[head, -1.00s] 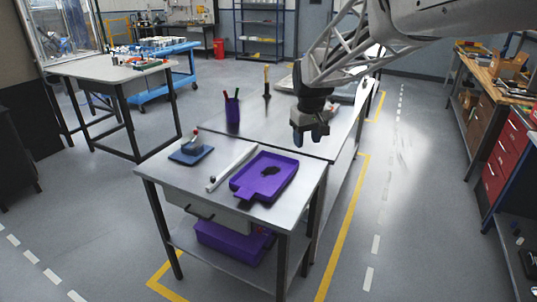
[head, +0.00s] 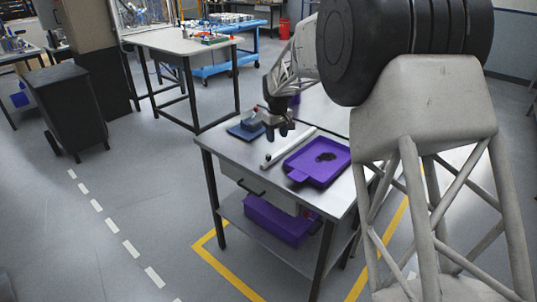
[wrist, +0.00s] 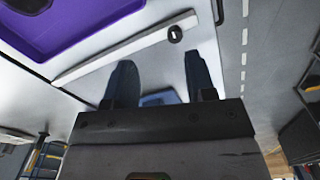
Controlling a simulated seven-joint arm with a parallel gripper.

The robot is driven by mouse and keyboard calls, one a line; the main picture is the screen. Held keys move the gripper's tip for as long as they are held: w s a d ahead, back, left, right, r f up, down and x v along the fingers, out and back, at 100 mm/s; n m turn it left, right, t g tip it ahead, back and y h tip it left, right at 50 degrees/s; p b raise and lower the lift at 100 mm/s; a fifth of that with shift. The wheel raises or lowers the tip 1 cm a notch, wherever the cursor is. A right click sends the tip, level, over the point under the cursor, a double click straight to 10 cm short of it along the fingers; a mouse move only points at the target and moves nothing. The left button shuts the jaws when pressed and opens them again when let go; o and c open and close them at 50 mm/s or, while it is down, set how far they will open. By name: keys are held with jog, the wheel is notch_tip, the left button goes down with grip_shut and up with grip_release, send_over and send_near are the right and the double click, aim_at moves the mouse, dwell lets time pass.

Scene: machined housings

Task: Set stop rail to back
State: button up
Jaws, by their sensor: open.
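The stop rail (head: 291,147) is a pale, narrow bar lying across the metal table (head: 232,153), between a purple tray and a blue plate. In the wrist view the rail (wrist: 115,50) runs diagonally beyond my fingertips, with a round dark knob (wrist: 175,34) near its right end. My gripper (head: 281,131) is open and empty, above the table close to the rail's far side and the blue plate. In the wrist view my gripper (wrist: 160,78) shows its two dark fingers spread apart. I cannot tell its exact height above the table.
The purple tray (head: 309,173) holds a dark piece. The blue plate (head: 243,134) lies on the rail's left; its fixture is partly hidden by my gripper. A purple bin (head: 278,222) sits on the lower shelf. Another table (head: 175,42) stands behind left.

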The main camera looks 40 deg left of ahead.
aim_at(268, 155)
jog(key=a+f, duration=0.1)
jog(key=s+a+f, duration=0.1)
jog(key=a, duration=0.1)
jog(key=shift+a, duration=0.15)
jog(key=shift+f, duration=3.85)
jog(key=shift+c, duration=0.3)
grip_shut()
